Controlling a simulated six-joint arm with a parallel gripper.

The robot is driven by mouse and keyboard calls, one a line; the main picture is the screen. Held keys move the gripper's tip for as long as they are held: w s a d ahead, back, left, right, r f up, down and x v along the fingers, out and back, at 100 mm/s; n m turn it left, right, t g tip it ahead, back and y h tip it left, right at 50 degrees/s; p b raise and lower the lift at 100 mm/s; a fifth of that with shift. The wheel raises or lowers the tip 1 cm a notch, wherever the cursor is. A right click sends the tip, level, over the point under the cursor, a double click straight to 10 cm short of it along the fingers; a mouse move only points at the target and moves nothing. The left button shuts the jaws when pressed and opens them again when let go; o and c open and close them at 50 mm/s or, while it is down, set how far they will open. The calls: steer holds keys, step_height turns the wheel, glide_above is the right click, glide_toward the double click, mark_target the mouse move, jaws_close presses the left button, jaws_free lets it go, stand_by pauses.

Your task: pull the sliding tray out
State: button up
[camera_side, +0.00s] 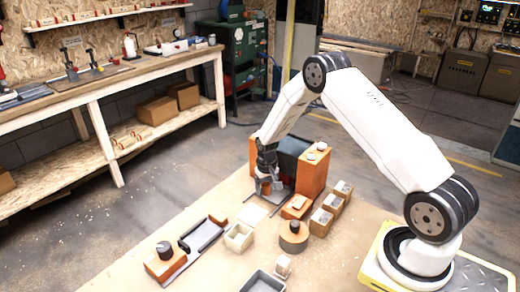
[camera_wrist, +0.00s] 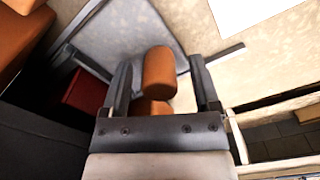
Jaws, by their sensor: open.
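A grey flat panel, which looks like the sliding tray (camera_wrist: 112,38), shows in the wrist view with a dark rim. An orange rounded knob (camera_wrist: 159,70) stands between my fingers, with a second orange piece (camera_wrist: 150,107) below it. My gripper (camera_wrist: 161,62) is open, one finger on each side of the knob; I cannot tell whether either finger touches it. In the side view my gripper (camera_side: 266,184) is low in front of a dark box-like housing (camera_side: 292,160) with orange sides (camera_side: 313,174). The arm and gripper hide much of the tray there.
Bare tabletop (camera_side: 125,268) lies at left.

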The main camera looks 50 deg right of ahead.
jaws_close()
stand_by(1.4)
